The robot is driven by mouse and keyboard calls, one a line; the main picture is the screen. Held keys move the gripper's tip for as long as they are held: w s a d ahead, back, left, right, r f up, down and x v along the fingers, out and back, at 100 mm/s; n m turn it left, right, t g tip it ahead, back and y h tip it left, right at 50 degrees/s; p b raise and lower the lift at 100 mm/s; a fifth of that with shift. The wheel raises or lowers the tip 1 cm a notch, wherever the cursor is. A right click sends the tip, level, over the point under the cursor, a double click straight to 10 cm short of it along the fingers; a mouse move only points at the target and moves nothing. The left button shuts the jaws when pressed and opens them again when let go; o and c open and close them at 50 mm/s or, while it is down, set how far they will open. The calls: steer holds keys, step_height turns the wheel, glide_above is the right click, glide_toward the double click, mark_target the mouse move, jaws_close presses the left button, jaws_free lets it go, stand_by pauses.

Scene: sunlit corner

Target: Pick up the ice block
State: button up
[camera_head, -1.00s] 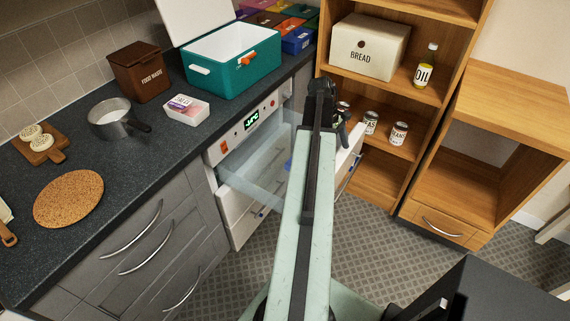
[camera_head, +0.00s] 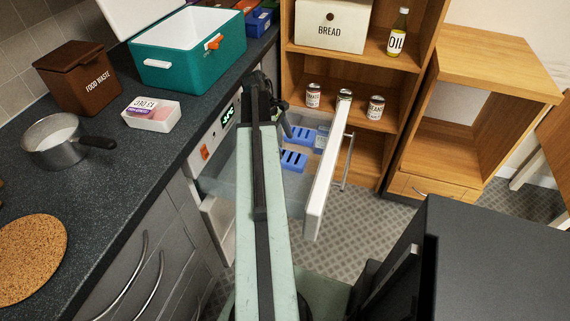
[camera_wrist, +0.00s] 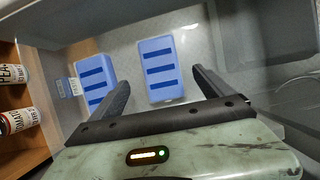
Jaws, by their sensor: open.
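Two blue ice blocks with darker blue slots lie in an open, clear-sided drawer (camera_head: 222,172). In the wrist view one ice block (camera_wrist: 160,68) lies just ahead of and between my fingers, and the other ice block (camera_wrist: 95,77) lies left, beyond the left finger. The head view shows the nearer block (camera_head: 293,160) and the farther block (camera_head: 301,134), partly behind my arm. My gripper (camera_wrist: 162,92) is open and empty, over the drawer. In the head view my gripper (camera_head: 272,108) is largely hidden by my arm.
The drawer's white front (camera_head: 322,185) with its bar handle stands right of my arm. A dark counter (camera_head: 130,185) with a teal cool box (camera_head: 185,70) is left. Shelves with cans (camera_head: 376,107) are behind. A dark box-like surface (camera_head: 500,270) is front right.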

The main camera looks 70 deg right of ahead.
mark_target(290, 157)
steer(key=b+x, duration=0.7)
steer(key=x, duration=0.1)
steer(key=shift+w+f, duration=0.1)
steer(key=shift+w, duration=0.05)
steer(key=shift+r, duration=0.2)
steer(key=c, duration=1.8)
step_height(290, 157, up, 10)
steer(key=p, duration=1)
steer(key=shift+r, duration=0.15)
